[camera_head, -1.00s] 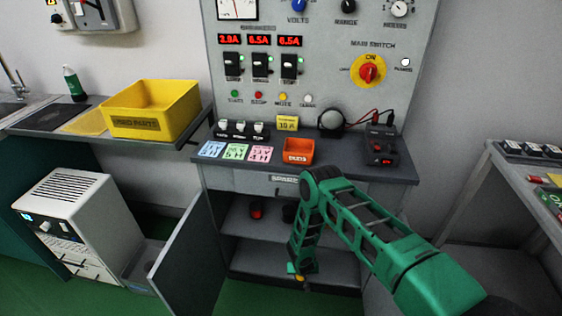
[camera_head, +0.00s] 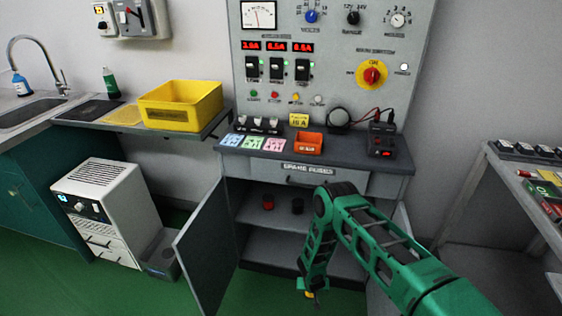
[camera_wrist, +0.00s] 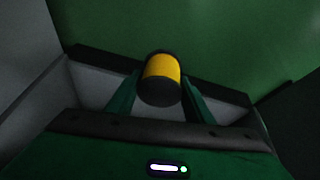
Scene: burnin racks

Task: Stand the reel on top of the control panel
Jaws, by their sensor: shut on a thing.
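A reel (camera_wrist: 162,79) with a yellow middle and black ends is between the fingers of my gripper (camera_wrist: 160,90) in the wrist view, and the gripper is shut on it. In the head view my gripper (camera_head: 309,290) hangs low in front of the open cabinet, with a bit of the yellow reel (camera_head: 309,295) showing; the rest is hidden. The grey control panel (camera_head: 336,62) stands upright at the back of the bench, with a meter, knobs, red displays, switches and a red and yellow main switch. Its top edge is out of view.
The bench top (camera_head: 345,146) holds an orange bin (camera_head: 293,143), coloured cards and a black box with cables (camera_head: 382,140). The cabinet door (camera_head: 205,245) stands open at left. A yellow crate (camera_head: 180,104) is on the left shelf; a rack (camera_head: 500,158) is at right.

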